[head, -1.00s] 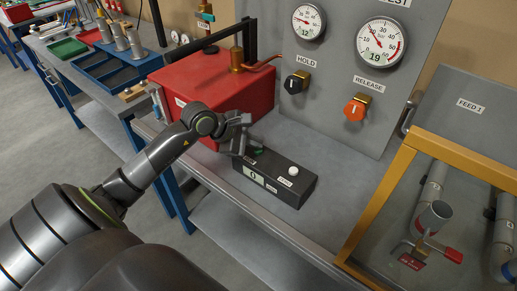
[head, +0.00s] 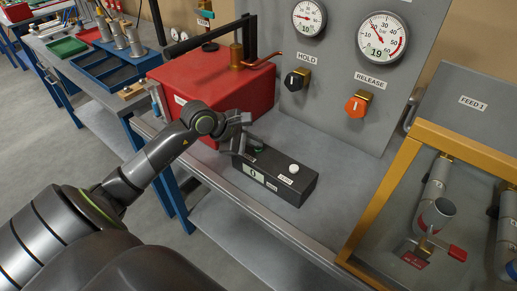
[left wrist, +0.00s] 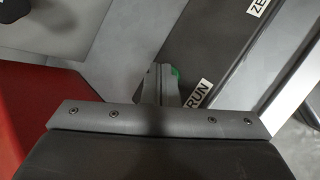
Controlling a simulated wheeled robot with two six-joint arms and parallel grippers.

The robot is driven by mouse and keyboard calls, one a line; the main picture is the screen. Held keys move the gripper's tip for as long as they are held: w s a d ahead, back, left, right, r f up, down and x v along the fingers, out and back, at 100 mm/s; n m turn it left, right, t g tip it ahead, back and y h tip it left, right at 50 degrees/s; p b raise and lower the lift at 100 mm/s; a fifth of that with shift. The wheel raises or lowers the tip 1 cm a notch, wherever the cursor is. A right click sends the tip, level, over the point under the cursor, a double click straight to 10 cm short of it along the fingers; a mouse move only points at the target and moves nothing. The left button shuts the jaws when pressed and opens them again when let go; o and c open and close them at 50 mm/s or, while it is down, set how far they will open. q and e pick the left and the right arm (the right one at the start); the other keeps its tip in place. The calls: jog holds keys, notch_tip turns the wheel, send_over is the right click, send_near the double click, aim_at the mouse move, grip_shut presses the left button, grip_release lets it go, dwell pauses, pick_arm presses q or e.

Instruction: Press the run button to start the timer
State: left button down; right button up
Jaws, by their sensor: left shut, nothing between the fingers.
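The timer box (head: 290,187) is a long dark block on the bench, with a small display (head: 253,173) that reads 0. A round white button (head: 294,169) stands on its right part. The green run button (left wrist: 175,73) shows in the left wrist view, partly hidden behind my fingers, beside the RUN label (left wrist: 197,95). My left gripper (head: 243,145) is shut and empty, with its fingertips at the left end of the box, over or beside the green button. I cannot tell whether they touch it. My right gripper is not in view.
A red box (head: 225,90) stands just behind my left gripper. A grey panel with gauges (head: 382,39), a black HOLD knob (head: 297,79) and an orange RELEASE knob (head: 356,106) rises behind. A yellow-framed case (head: 385,195) stands at right.

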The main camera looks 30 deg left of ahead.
aim_at(254, 150)
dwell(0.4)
pick_arm(q)
jog(key=shift+r, duration=0.35)
notch_tip(254, 150, up, 6)
jog(key=p, duration=0.2)
dwell(0.5)
dwell(1.5)
